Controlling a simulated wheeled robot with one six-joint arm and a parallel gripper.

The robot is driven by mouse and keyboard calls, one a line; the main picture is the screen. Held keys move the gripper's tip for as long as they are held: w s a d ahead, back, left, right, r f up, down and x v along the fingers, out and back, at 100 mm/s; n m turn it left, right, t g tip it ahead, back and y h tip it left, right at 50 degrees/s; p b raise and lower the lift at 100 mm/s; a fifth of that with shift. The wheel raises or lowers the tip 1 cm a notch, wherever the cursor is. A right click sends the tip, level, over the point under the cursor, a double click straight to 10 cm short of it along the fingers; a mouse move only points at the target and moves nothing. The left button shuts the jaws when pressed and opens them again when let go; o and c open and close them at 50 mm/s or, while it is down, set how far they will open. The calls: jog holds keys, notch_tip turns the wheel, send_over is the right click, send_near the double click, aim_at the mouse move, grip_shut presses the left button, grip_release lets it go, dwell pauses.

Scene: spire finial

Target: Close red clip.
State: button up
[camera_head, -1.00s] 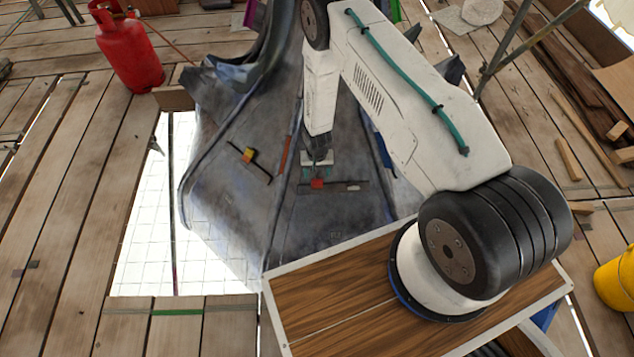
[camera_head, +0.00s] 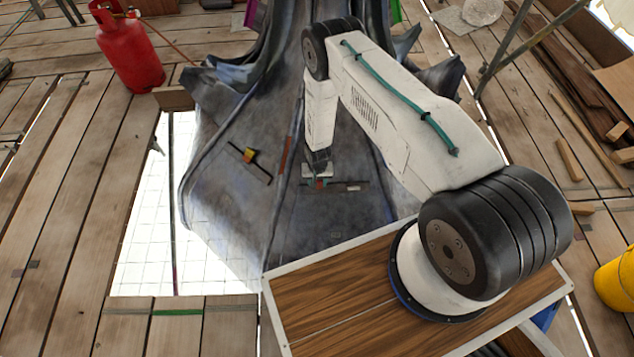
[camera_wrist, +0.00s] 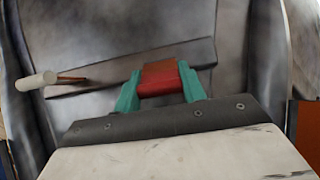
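The red clip (camera_wrist: 160,80) sits on a dark flat bar (camera_wrist: 205,50) against the grey, sloped face of the spire piece. In the head view the red clip (camera_head: 320,183) shows as a small red patch below my gripper. My gripper (camera_wrist: 160,84) has teal fingers, one on each side of the clip. They appear to touch its sides, with no clear gap, so it looks shut on the clip. The head view shows my gripper (camera_head: 320,178) at the bar (camera_head: 350,187), small and partly hidden by the wrist.
A yellow clip (camera_head: 249,155) sits on another dark bar to the left. A pale peg (camera_wrist: 36,81) sticks out near the red clip's bar. Raised ribs flank the face. A red gas cylinder (camera_head: 128,50) and a yellow bucket (camera_head: 615,280) stand on the planks.

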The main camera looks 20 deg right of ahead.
jog(key=shift+w+d+g, duration=0.15)
jog(key=shift+w+g, duration=0.2)
jog(key=shift+g, duration=0.25)
jog(key=shift+w+f+g+y, duration=0.2)
jog(key=shift+g+y, duration=0.3)
jog(key=shift+g, duration=0.4)
jog(key=o, duration=1)
jog(key=shift+r, duration=0.1)
jog(key=shift+w, duration=0.1)
jog(key=v, duration=0.7)
jog(key=shift+w+d+r, duration=0.1)
jog(key=shift+r, duration=0.3)
